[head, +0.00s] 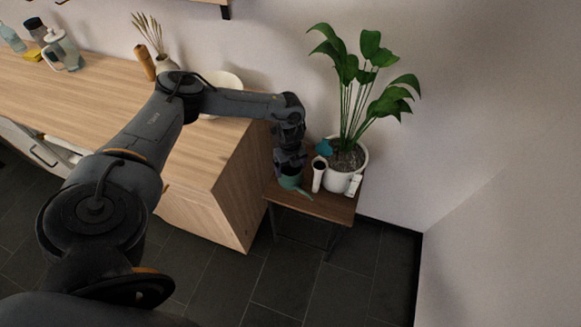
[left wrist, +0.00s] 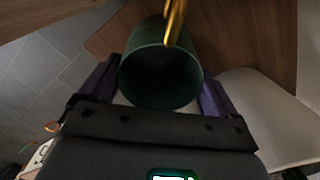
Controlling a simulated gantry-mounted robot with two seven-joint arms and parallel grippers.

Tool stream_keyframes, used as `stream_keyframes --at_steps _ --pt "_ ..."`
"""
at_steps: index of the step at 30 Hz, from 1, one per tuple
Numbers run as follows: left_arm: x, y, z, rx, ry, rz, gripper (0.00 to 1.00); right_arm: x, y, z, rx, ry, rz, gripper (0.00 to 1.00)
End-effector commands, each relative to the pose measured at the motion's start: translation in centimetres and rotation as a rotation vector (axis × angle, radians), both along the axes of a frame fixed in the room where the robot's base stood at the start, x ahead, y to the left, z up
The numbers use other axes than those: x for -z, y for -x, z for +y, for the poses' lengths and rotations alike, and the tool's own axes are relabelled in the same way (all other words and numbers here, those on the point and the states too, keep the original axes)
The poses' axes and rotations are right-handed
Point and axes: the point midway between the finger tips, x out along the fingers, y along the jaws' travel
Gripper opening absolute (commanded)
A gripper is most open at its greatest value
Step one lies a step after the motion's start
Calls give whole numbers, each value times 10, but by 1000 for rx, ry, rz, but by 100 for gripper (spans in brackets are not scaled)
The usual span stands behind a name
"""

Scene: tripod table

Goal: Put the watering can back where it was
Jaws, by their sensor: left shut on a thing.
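The green watering can (head: 290,182) is at the left end of the small wooden side table (head: 325,207) in the head view, its spout pointing to the lower right. My left gripper (head: 289,173) comes down over it from above and is shut on it. In the left wrist view the can (left wrist: 160,78) sits between my purple fingers, its round open top facing the camera and a gold handle (left wrist: 175,22) rising above. I cannot tell whether its base touches the tabletop. My right gripper is not in view.
On the side table, a white cylinder with a dark top (head: 319,174), a potted plant (head: 347,178), a small white item (head: 354,185) and a blue item (head: 324,147) stand close right of the can. The wooden counter (head: 225,170) rises just left.

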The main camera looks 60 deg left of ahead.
Motion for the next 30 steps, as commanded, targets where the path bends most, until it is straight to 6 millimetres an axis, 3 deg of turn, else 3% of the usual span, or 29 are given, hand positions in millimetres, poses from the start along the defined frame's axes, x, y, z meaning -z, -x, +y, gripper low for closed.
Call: stream_keyframes --at_steps 11,12,13,23,30 --pt "3 0 0 0 0 -1 40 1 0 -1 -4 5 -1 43" --pt "2 0 0 0 0 0 97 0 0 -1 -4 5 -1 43" --pt "2 0 0 0 0 0 100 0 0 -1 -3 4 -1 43" --pt "-3 -1 0 0 0 -2 100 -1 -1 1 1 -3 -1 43" --pt "-35 -1 0 -1 0 -2 100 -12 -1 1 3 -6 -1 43"
